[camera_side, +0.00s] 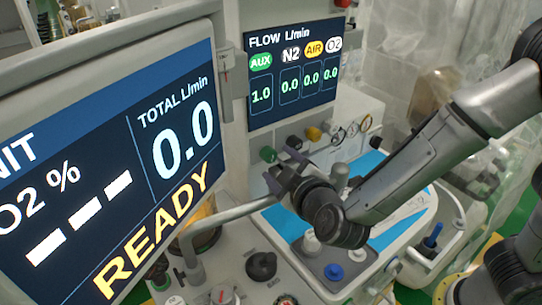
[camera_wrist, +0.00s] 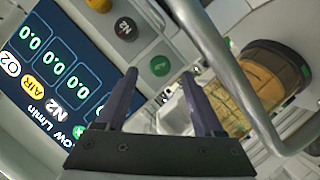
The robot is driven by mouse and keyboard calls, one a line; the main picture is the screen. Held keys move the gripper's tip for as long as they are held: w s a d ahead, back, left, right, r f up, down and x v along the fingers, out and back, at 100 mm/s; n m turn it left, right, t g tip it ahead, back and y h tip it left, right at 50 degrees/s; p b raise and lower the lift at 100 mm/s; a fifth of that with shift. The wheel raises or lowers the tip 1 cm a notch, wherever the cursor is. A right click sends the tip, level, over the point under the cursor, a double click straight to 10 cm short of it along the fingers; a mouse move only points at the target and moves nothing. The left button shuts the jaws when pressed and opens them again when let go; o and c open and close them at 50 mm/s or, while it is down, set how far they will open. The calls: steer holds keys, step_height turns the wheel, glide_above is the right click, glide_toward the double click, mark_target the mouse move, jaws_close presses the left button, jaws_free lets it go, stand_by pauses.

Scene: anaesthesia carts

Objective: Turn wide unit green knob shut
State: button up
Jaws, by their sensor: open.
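The green knob (camera_side: 268,154) sits on the white panel below the flow screen (camera_side: 292,72), at the left end of a row of knobs. In the side view the screen reads AUX 1.0, with N2, AIR and O2 at 0.0. My gripper (camera_side: 282,168) is just in front of the green knob, slightly right and below it in the picture. In the wrist view the green knob (camera_wrist: 160,65) shows between and just past the open fingertips of my gripper (camera_wrist: 160,76). I see no contact, and the gap to the knob is hard to judge.
A black N2 knob (camera_side: 294,142) is next to the green one, then a yellow knob (camera_side: 313,134). A large screen (camera_side: 110,160) reading READY stands at left. A grey bent tube (camera_side: 235,213) runs below my gripper. A blue-topped tray (camera_side: 285,221) lies beneath my arm.

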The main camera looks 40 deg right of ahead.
mark_target(272, 157)
steer(key=shift+x, duration=2.75)
steer(key=shift+c, duration=0.2)
jaws_close()
